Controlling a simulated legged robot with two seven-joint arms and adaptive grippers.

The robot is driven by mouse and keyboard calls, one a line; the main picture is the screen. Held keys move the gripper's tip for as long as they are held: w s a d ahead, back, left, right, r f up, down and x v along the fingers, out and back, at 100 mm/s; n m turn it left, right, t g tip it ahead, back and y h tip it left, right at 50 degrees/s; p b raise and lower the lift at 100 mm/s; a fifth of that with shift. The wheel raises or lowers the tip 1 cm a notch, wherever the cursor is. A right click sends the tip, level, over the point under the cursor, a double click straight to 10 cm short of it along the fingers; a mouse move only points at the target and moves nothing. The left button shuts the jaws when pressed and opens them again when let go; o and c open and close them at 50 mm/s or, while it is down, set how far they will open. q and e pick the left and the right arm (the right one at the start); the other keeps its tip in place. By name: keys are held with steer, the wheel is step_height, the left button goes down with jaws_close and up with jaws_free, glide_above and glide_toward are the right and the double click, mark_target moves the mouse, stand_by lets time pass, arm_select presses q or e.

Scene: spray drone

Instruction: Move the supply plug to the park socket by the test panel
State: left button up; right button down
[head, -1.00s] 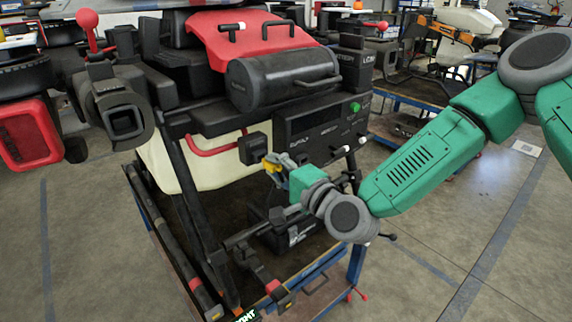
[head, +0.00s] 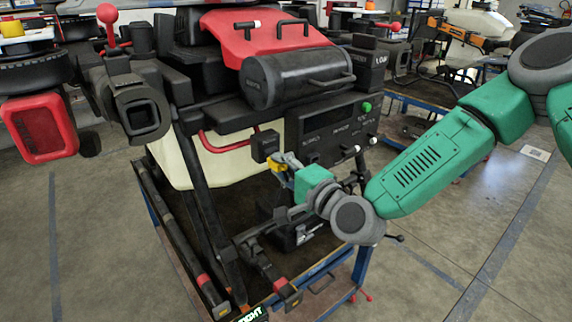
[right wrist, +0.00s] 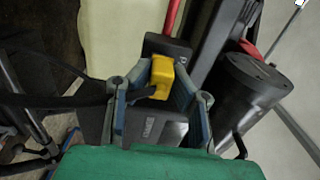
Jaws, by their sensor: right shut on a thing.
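The yellow supply plug (head: 277,165) is between the fingers of my right gripper (head: 284,166), which is shut on it. The right wrist view shows the yellow plug (right wrist: 161,76) between the blue fingers, with a dark cable running from it to the left. In the head view the plug is just below and right of a small black box (head: 265,145), which may be the park socket. The box is left of the black test panel (head: 335,131) with a green button. Contact between plug and box cannot be told. My left gripper is not in view.
A black cylinder (head: 297,77) and red cover (head: 262,37) are above the panel. A cream tank (head: 178,165) is behind black frame bars. The machine stands on a blue-edged cart (head: 335,282). Open floor (head: 440,250) lies to the right.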

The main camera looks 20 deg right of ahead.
steer(key=shift+d+f, duration=0.1)
steer(key=shift+d, duration=0.5)
steer(key=shift+w+a, duration=0.2)
steer(key=shift+w, duration=0.25)
steer(key=shift+a, duration=0.2)
steer(key=shift+s, duration=0.2)
steer(key=shift+s+b, duration=0.15)
steer(key=shift+b, duration=0.25)
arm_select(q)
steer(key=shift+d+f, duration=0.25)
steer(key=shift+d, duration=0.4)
arm_select(e)
steer(key=shift+d, duration=0.6)
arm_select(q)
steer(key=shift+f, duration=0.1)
arm_select(e)
steer(key=shift+a, duration=0.1)
